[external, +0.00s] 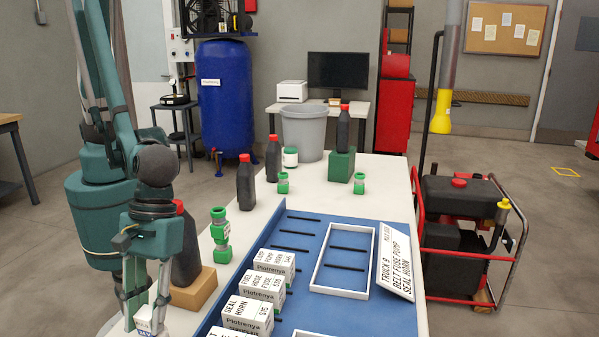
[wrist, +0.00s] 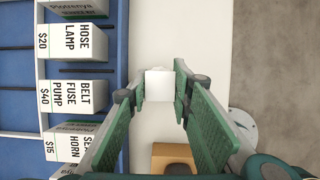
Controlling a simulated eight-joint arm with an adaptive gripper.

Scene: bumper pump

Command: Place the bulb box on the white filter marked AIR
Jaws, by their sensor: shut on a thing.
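My gripper (external: 143,318) points down at the lower left of the external view, over the near-left part of the white table. It is shut on a small white box (external: 150,324) with blue print, likely the bulb box; the frame edge cuts it off. In the wrist view a plain white box (wrist: 160,86) sits between the fingertips of my gripper (wrist: 160,98), with the white tabletop around it. I cannot make out a white filter marked AIR in either view.
A blue tray (external: 316,226) holds several labelled white boxes (external: 248,317) and an empty white frame (external: 322,282). A dark bottle (external: 188,250) stands on a brown block (external: 198,290) close to my gripper. Green-capped jars, stacked green fittings (external: 220,236) and more bottles stand farther back.

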